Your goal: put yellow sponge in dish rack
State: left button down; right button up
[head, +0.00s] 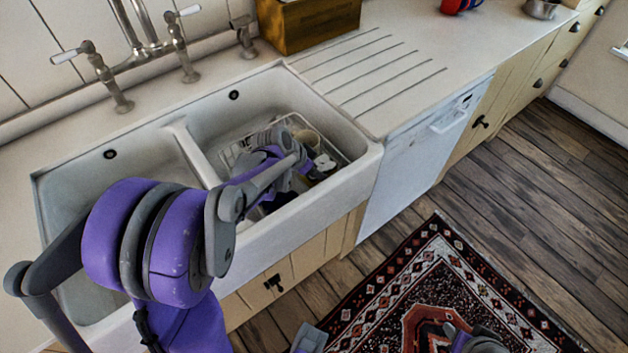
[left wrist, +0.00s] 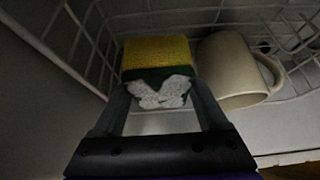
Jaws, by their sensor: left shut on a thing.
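The yellow sponge (left wrist: 157,55), with a dark green layer, is between the fingers of my left gripper (left wrist: 160,95) in the left wrist view. The gripper is shut on it. The wire dish rack (left wrist: 85,45) surrounds the sponge on the left and behind. In the head view the dish rack (head: 235,147) stands in the right sink basin, and my left gripper (head: 322,165) reaches down into it. Whether the sponge touches the rack floor is unclear.
The sink's divider (head: 195,152) is left of the rack, and the front rim (head: 350,176) is close to my gripper. Taps (head: 185,50) stand behind.

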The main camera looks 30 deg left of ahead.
pick_arm(q)
jog(key=shift+f+b, duration=0.35)
jog(key=shift+f, duration=1.75)
jog(key=shift+f, duration=0.2)
grip_release()
jog(key=shift+r, duration=0.15)
jog(key=shift+s+r, duration=0.1)
jog(key=shift+r, duration=0.25)
jog(key=p+v, duration=0.2)
jog(key=v, duration=0.9)
jog(key=shift+s, duration=0.15)
